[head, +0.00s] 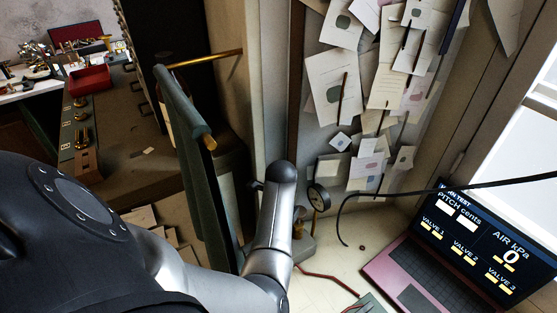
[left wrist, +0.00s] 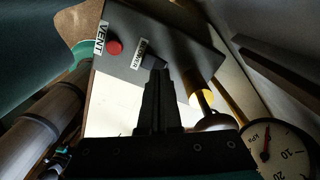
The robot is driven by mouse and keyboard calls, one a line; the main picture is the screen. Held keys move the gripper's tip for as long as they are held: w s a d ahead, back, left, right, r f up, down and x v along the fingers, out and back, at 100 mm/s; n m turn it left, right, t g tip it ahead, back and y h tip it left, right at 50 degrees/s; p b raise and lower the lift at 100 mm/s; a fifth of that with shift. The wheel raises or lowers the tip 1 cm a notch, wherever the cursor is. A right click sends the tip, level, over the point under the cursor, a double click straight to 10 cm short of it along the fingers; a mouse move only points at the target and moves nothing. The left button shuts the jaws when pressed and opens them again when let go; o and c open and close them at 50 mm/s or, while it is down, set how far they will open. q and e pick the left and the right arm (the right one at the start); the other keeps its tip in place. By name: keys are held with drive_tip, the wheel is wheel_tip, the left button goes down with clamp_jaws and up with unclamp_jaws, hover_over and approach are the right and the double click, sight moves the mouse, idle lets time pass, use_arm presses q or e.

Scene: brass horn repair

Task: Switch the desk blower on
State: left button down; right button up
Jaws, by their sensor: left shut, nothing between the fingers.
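In the left wrist view a grey panel (left wrist: 185,32) carries a red button (left wrist: 114,47) beside a VENT label (left wrist: 103,37). A second label, apparently reading BLOWER (left wrist: 142,54), is near the panel's lower edge. My left gripper (left wrist: 160,76) is shut and empty, its fingertips overlapping the panel just beside and below that second label. They hide whatever control is there, and I cannot tell whether they touch it. In the head view my left arm reaches in, but its gripper is hidden. My right gripper is in neither view.
A laptop (head: 445,262) shows AIR kPa 0. A black cable (head: 440,191) crosses above the desk. A green cloth (head: 195,165) hangs left of my arm.

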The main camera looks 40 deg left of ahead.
use_arm(q)
drive_tip(key=shift+f+b, duration=0.85)
drive_tip(key=shift+f, duration=0.15)
idle(0.6)
drive_tip(key=shift+r, duration=0.1)
wheel_tip(320, 180, up, 7)
drive_tip(key=p, duration=0.6)
idle(0.5)
